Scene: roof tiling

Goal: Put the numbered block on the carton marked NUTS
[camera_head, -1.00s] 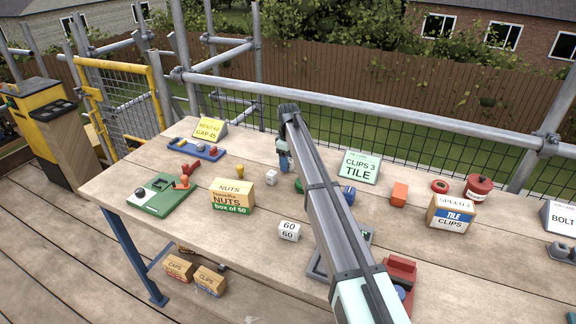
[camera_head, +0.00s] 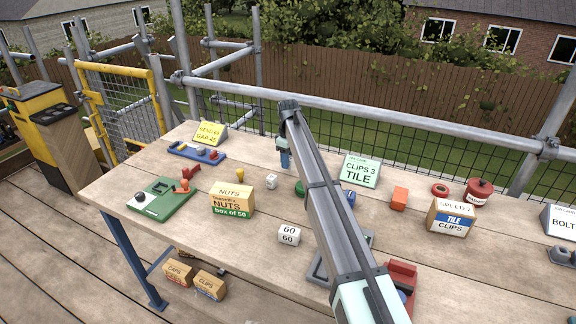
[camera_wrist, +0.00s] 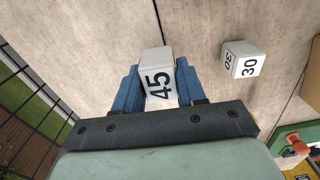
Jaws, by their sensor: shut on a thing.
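My gripper (camera_wrist: 160,85) has blue fingers shut on a white block marked 45 (camera_wrist: 158,80). In the head view, my gripper (camera_head: 284,155) is over the table's far middle part, and the arm's end hides most of what it holds. I cannot tell how far the block is above the wood. A white block marked 30 (camera_wrist: 243,60) lies to the right in the wrist view. A white block marked 60 (camera_head: 289,235) stands nearer the front. The brown carton marked NUTS (camera_head: 232,201) stands left of my arm, its top looking clear.
A green tray with a red piece (camera_head: 165,198), a blue tray (camera_head: 197,152) and a yellow sign (camera_head: 209,133) are at left. Right of my arm are a CLIPS 3 TILE sign (camera_head: 361,170), an orange block (camera_head: 399,198) and a TILE CLIPS carton (camera_head: 450,218). A small yellow peg (camera_head: 240,173) stands behind the NUTS carton.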

